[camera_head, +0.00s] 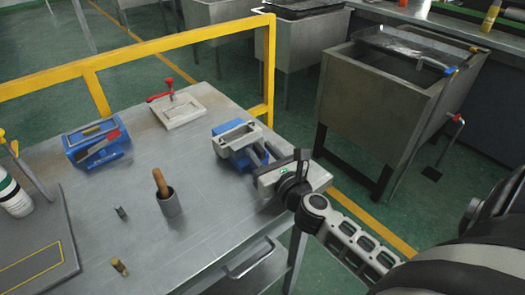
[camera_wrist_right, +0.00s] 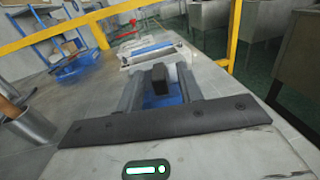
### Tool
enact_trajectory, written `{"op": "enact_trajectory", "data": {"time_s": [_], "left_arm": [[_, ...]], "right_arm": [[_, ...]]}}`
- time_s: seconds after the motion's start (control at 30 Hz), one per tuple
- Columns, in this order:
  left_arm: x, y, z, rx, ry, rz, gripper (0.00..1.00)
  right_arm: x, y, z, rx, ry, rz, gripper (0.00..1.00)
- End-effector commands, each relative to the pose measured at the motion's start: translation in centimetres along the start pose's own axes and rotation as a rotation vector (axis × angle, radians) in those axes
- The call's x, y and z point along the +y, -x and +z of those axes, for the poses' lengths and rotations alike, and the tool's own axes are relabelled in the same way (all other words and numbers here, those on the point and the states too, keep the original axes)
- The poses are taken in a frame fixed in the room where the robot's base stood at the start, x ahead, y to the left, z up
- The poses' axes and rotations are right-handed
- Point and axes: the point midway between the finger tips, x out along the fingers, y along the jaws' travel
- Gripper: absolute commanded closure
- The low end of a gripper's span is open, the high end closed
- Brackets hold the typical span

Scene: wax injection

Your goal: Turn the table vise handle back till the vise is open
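The blue table vise (camera_head: 232,138) with grey jaws is fixed near the far right edge of the metal table. In the right wrist view its blue body (camera_wrist_right: 160,101) shows beyond and below my fingers. My right gripper (camera_head: 264,155) reaches to the vise from the right, fingers pointing at its near end. In the wrist view the two fingers stand apart (camera_wrist_right: 159,88), with a dark upright block (camera_wrist_right: 159,78) between them, likely part of the vise or its handle. I cannot tell whether they touch it. The rest of the handle is hidden. My left gripper is not in view.
The table (camera_head: 200,215) also holds a blue box-like device (camera_head: 97,143), a framed plate with a red clamp (camera_head: 182,108), and a grey cup with a brown-handled tool (camera_head: 169,203). A yellow rail (camera_head: 180,42) runs behind. A metal tank (camera_head: 370,100) stands right.

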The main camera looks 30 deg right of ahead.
Motion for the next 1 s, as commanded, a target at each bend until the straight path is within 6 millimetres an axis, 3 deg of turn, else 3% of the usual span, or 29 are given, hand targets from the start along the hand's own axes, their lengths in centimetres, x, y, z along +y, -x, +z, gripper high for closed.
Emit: {"op": "enact_trajectory", "data": {"time_s": [0.2,0.33,0.37,0.73,1.0], "left_arm": [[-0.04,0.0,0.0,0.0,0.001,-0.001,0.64],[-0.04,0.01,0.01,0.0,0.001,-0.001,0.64],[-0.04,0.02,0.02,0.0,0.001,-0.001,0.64],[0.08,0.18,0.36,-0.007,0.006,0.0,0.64],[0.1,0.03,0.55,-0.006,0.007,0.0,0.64]], "right_arm": [[0.01,-0.04,-0.02,0.0,0.0,0.0,0.64],[0.01,-0.03,-0.02,0.0,0.0,0.0,0.97],[0.02,-0.02,-0.02,0.0,0.0,0.0,1.0],[-0.09,0.0,-0.04,0.001,0.003,0.037,1.0],[-0.43,-0.05,-0.11,0.001,0.005,0.194,1.0]]}}
